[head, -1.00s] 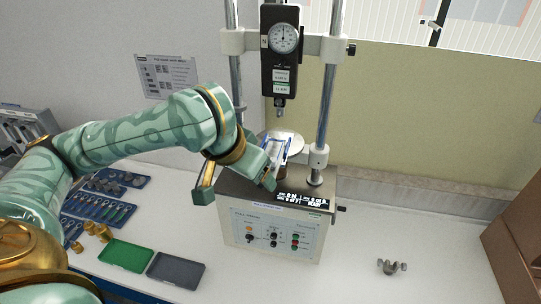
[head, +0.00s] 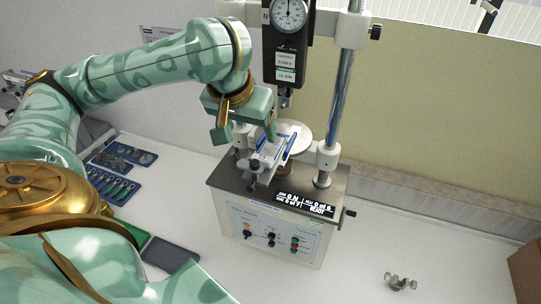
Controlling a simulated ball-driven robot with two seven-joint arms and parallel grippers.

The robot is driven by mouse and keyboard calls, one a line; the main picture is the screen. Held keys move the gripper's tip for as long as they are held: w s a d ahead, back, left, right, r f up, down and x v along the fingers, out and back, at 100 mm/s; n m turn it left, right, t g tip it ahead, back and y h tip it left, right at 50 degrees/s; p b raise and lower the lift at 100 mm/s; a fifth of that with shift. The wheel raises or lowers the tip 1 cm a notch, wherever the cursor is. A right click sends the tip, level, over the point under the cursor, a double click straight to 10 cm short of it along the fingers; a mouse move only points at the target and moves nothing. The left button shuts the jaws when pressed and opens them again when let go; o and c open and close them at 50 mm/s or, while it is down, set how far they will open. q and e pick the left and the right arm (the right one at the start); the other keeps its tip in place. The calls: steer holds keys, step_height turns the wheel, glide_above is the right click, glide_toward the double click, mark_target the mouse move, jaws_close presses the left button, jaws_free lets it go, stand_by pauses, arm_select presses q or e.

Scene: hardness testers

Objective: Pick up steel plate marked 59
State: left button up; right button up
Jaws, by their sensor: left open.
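No number 59 can be read on any plate, so I cannot pick out the steel plate marked 59. My left gripper (head: 246,132) is open and points down above the rear left of the tester (head: 272,220). Its fingers stand apart, close behind and over a blue and white clamp-like fixture (head: 266,158) on the tester's steel top. I cannot tell whether a finger touches it. A pale round disc (head: 300,132) sits behind the fixture, under the dial gauge (head: 291,14). My right gripper is not in view.
Blue trays with small parts (head: 113,186) lie at the left, partly behind my arm. A dark grey tray (head: 170,254) lies in front. A metal part (head: 400,282) lies at the right. A brown box (head: 526,270) stands at the right edge. Metal posts (head: 340,90) flank the gauge.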

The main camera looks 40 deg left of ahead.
arm_select(q)
steer(key=b, duration=0.2)
glide_toward(262, 158)
steer(key=shift+w+a+f, duration=0.1)
steer(key=shift+a+f, duration=0.4)
steer(key=shift+f, duration=0.25)
steer(key=x, duration=0.3)
steer(key=shift+w+d+f+b, duration=0.15)
steer(key=shift+w+f+b, duration=0.1)
steer(key=shift+w+b, duration=0.15)
steer(key=x, duration=0.1)
steer(key=b+x, duration=0.1)
steer(key=x, duration=0.1)
steer(key=shift+d+f, duration=0.15)
steer(key=shift+f, duration=0.15)
steer(key=shift+w+f, duration=0.1)
steer(key=shift+f, duration=0.05)
steer(key=c, duration=1.2)
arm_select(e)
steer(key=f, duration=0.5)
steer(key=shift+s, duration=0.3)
